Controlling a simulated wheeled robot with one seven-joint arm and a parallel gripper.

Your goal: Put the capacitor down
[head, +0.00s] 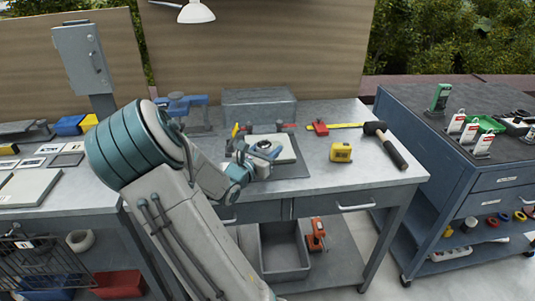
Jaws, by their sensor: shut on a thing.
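My arm reaches over the middle workbench (370,172), and my gripper (258,160) is low above the dark mat (293,170), near its front edge. It is shut on a small grey thing, which I take to be the capacitor. The wrist hides most of it, and the fingers are too small to make out. I cannot tell whether the held thing touches the mat. A pale flat panel (285,151) lies on the mat just behind and right of my gripper.
A yellow tape measure (341,152) and a black-headed hammer (388,147) lie right of the mat. A tool cart (455,130) stands at right. The bench's front right is clear.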

